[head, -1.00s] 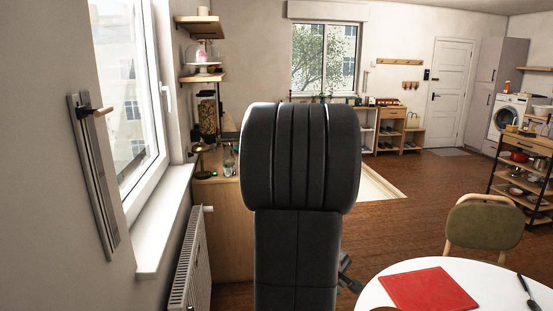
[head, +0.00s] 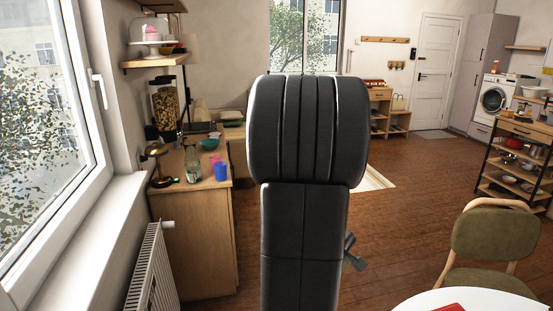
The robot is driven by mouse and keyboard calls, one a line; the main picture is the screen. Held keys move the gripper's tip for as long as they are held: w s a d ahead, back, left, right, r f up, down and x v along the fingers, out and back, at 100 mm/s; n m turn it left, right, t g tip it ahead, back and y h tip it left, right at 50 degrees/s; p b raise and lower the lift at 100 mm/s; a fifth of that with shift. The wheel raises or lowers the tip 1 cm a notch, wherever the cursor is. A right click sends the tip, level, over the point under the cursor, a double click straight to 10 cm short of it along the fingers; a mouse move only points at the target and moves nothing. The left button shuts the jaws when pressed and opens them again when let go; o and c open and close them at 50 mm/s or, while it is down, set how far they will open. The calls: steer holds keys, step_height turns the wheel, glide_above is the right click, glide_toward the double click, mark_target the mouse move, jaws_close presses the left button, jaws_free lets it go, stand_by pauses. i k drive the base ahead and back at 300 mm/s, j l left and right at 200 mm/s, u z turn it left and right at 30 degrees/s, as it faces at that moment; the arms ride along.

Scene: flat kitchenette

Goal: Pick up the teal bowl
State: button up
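A teal bowl (head: 210,144) sits on the wooden counter (head: 190,205) left of centre in the head view. It is small and upright, with a blue cup and a glass jar near it. The large dark upright shape in the middle is my own arm. A small dark part that looks like my gripper (head: 355,261) shows low at its right edge, far from the bowl. Whether its fingers are open or shut does not show, and most of it is hidden behind the arm.
The counter also holds a blue cup (head: 221,171), a glass jar (head: 192,162) and a brass lamp (head: 158,165). A radiator (head: 152,270) stands under the window at left. A white table (head: 480,300) and green chair (head: 494,245) are at right. Wooden floor is free between.

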mark_target(209, 144)
steer(key=i, duration=5.3)
steer(key=i+u, duration=0.2)
steer(key=u, duration=0.25)
steer(key=i+l+u, duration=0.1)
steer(key=u, duration=0.4)
steer(key=i+l+u, duration=0.15)
steer(key=u, duration=3)
steer(key=l, duration=0.1)
